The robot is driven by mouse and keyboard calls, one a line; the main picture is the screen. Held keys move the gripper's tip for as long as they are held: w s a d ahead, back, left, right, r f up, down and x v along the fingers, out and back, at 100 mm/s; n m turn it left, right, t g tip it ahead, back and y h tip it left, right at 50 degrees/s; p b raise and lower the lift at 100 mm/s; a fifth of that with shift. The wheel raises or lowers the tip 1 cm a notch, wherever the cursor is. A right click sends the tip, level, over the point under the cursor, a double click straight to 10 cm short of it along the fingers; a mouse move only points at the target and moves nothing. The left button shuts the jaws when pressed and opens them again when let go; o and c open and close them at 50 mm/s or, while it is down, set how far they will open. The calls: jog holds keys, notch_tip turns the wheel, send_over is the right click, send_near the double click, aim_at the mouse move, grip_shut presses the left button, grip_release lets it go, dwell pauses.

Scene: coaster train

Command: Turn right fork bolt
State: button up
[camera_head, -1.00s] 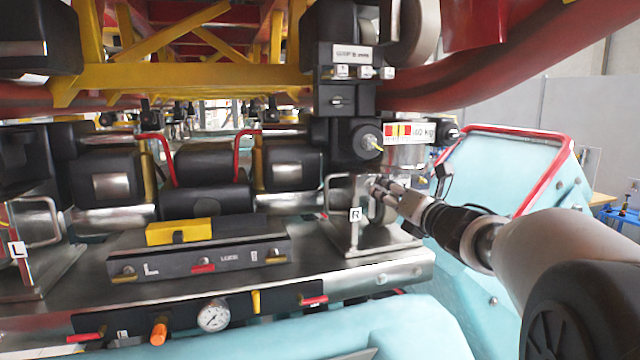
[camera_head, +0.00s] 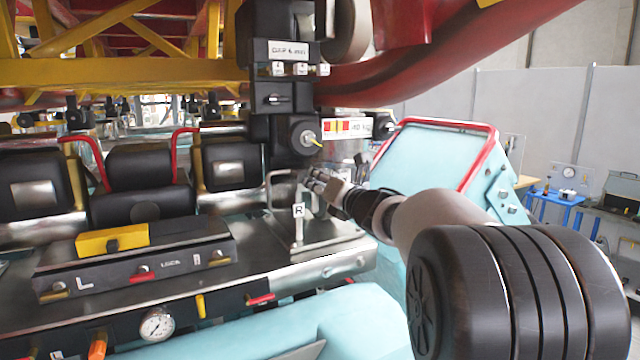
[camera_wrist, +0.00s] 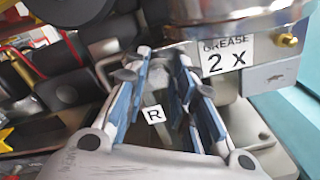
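The right fork is a metal stand (camera_head: 312,240) marked with a white R label (camera_head: 297,210). The R label also shows in the wrist view (camera_wrist: 154,114), between my fingers. My gripper (camera_head: 318,184) is beside the upper part of this stand, at its right. In the wrist view my gripper (camera_wrist: 165,75) has its two blue-padded fingers apart, with a gap between them. Small grey metal pieces show near the fingertips, but I cannot tell whether one is the fork bolt. The bolt is not clearly visible in either view, and I cannot tell whether the fingers touch anything.
A "GREASE 2 X" label (camera_wrist: 227,57) sits just right of the fingers. A black bolt housing (camera_head: 296,136) hangs above my gripper. A teal panel with a red rail (camera_head: 440,165) stands to the right. A lock box (camera_head: 135,262) and pressure gauge (camera_head: 157,324) are at lower left.

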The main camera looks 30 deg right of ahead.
grip_shut()
jog(key=m, duration=0.5)
jog(key=shift+d+m+p, duration=0.1)
jog(key=shift+m+p, duration=0.2)
jog(key=shift+p, duration=0.05)
jog(key=m+p, duration=0.1)
jog(key=m, duration=0.3)
jog(key=shift+f+m, duration=0.1)
jog(key=shift+m, duration=0.2)
jog(key=shift+a+f+m+p, duration=0.15)
jog(key=shift+m+p, duration=1.3)
jog(key=shift+m, duration=1.8)
jog(key=shift+f+m+p, duration=0.15)
jog(key=shift+m+p, duration=1.3)
jog(key=shift+m, duration=1.75)
jog(key=shift+a+f+m+p, duration=0.15)
jog(key=shift+m+p, duration=1.3)
jog(key=shift+m, duration=1.8)
